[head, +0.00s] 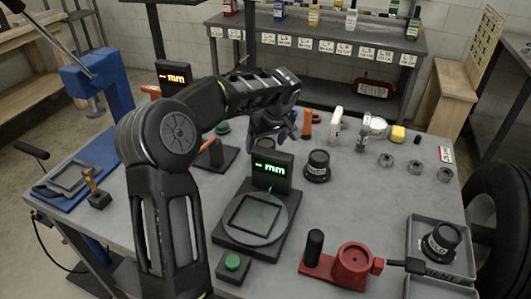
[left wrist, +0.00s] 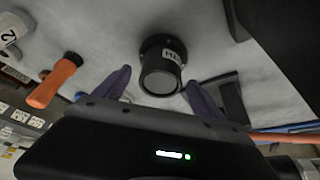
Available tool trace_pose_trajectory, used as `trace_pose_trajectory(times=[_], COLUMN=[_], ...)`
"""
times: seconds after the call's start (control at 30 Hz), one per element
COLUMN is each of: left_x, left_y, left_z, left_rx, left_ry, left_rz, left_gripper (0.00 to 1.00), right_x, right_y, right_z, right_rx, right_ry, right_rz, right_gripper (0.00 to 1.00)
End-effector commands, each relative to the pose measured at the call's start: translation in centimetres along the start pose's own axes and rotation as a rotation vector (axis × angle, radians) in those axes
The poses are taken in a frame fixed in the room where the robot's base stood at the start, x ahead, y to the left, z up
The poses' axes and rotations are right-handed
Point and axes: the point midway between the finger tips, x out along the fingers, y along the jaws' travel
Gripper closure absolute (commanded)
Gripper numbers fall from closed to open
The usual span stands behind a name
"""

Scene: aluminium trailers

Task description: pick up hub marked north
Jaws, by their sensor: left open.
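A black stepped hub (head: 317,166) with a pale label stands upright on the grey table, right of the lit gauge. It also shows in the left wrist view (left wrist: 162,68); its label is too small and cut to read for sure. A second black labelled hub (head: 441,242) sits in the grey tray at the right; its word is unclear. My left gripper (head: 282,132) hangs above the table, behind the gauge and left of the first hub. In the left wrist view its purple fingers are spread, with the hub showing between them; no contact shows.
A gauge (head: 271,171) with a green readout and round plate stands in front of the hub. A red fixture (head: 353,265) is near the front edge beside the grey tray (head: 465,262). An orange-handled tool (left wrist: 54,82), bottles and metal rings lie farther back.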

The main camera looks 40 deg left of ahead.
Motion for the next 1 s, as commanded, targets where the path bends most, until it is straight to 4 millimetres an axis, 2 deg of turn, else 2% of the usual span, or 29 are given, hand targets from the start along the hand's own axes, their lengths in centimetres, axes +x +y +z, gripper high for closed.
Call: trace_pose_trajectory(times=[0.1, 0.67, 1.0], left_x=[0.71, 0.67, 0.67], left_y=[-0.01, 0.00, 0.00], left_z=[0.01, 0.00, 0.00], left_rx=[0.000, 0.000, 0.000], left_ry=[-0.001, 0.000, 0.000], left_rz=[0.001, 0.001, 0.001], left_gripper=[0.20, 0.20, 0.47], right_x=[-0.09, -0.06, -0.06], right_y=[-0.03, -0.02, -0.02], right_z=[0.00, 0.00, 0.00], right_rx=[0.000, 0.000, 0.000], right_ry=[0.000, 0.000, 0.000], right_rz=[0.000, 0.000, 0.000], right_gripper=[0.64, 0.64, 0.64])
